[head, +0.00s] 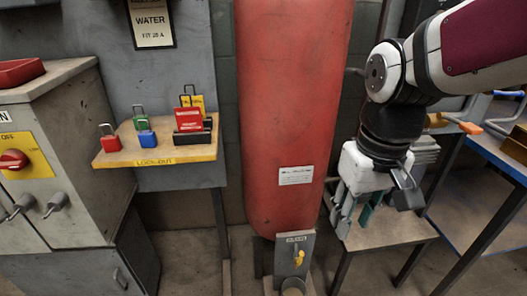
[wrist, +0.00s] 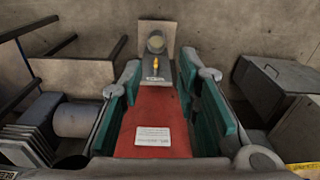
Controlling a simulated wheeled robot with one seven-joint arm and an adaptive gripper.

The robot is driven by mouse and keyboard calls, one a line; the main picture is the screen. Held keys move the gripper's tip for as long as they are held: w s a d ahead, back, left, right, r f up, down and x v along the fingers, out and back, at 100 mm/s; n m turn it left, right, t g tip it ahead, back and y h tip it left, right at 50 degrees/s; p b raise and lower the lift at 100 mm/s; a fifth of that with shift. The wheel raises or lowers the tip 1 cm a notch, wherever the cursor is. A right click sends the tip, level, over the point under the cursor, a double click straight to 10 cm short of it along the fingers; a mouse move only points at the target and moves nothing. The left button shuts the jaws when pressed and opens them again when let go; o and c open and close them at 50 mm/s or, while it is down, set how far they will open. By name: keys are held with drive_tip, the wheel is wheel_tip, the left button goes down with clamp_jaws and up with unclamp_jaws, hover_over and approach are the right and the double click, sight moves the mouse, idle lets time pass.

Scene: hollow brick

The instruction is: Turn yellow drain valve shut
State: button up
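The yellow drain valve handle (head: 299,258) is small and sits on a grey plate (head: 290,265) low at the front of the red tank (head: 290,120). In the wrist view the yellow handle (wrist: 155,66) shows beyond and between my fingertips, roughly in line with the tank's length. My gripper (head: 353,222) hangs to the right of the tank, above and to the right of the valve in the head view. In the wrist view my gripper (wrist: 160,78) has its green-padded fingers spread apart with nothing held between them. It appears clear of the valve.
A lock-out shelf (head: 155,150) with several coloured padlocks stands left of the tank. A grey cabinet (head: 50,150) with a red knob (head: 13,160) is at far left. A small table (head: 385,235) is below and behind my gripper; a blue-edged bench (head: 490,155) is at right.

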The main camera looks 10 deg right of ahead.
drive_tip(key=w+f+b, duration=0.2)
drive_tip(key=w+f, duration=1.1)
drive_tip(key=n, duration=0.1)
approach(302, 252)
drive_tip(key=shift+g, duration=0.3)
drive_tip(key=f+b, duration=0.1)
drive_tip(key=f, duration=0.3)
drive_tip(key=f+b, duration=0.2)
drive_tip(key=f, duration=0.2)
drive_tip(key=f+b, duration=0.2)
drive_tip(key=f, duration=0.2)
drive_tip(key=shift+w+a+f, duration=0.1)
drive_tip(key=shift+w+a, duration=0.05)
drive_tip(key=shift+w, duration=0.15)
drive_tip(key=shift+c, duration=0.4)
clamp_jaws()
